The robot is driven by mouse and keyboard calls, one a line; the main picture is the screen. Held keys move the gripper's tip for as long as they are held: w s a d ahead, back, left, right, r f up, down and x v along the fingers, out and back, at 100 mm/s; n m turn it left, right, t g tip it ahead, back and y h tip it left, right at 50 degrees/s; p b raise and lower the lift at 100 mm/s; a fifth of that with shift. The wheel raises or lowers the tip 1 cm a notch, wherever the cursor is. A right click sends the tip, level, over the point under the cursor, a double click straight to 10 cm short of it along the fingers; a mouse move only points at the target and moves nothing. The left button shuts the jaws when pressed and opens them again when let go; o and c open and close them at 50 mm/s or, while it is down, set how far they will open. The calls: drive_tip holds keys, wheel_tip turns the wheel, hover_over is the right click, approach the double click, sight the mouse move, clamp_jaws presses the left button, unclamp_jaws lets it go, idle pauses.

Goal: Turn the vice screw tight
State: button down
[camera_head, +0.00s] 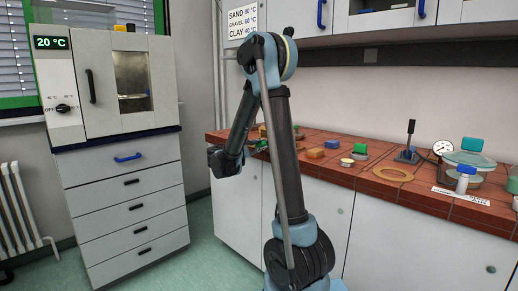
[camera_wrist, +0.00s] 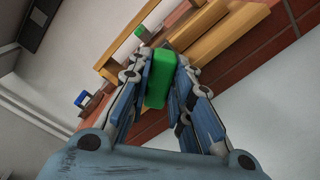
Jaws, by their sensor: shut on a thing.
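In the wrist view, my gripper (camera_wrist: 163,68) is shut on a green block-like piece (camera_wrist: 158,82), with a finger on each side of it. I cannot tell whether this piece is the handle of the vice screw. Light wooden bars (camera_wrist: 222,38) lie just beyond the fingertips, over the red-brown tiles. No whole vice can be made out. In the head view, my arm covers part of the left end of the bench, and the fingers cannot be made out there.
An oven (camera_head: 107,85) stands at left. The floor between is clear.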

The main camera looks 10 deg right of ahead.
drive_tip(key=m, duration=0.6)
drive_tip(key=shift+f, duration=0.2)
drive_tip(key=shift+s, duration=0.1)
idle(0.4)
drive_tip(key=c, duration=1.4)
unclamp_jaws()
drive_tip(key=shift+c, duration=0.2)
drive_tip(key=shift+a, duration=0.1)
drive_tip(key=v, duration=1.1)
drive_tip(key=shift+s+a, duration=0.2)
drive_tip(key=shift+a, duration=0.15)
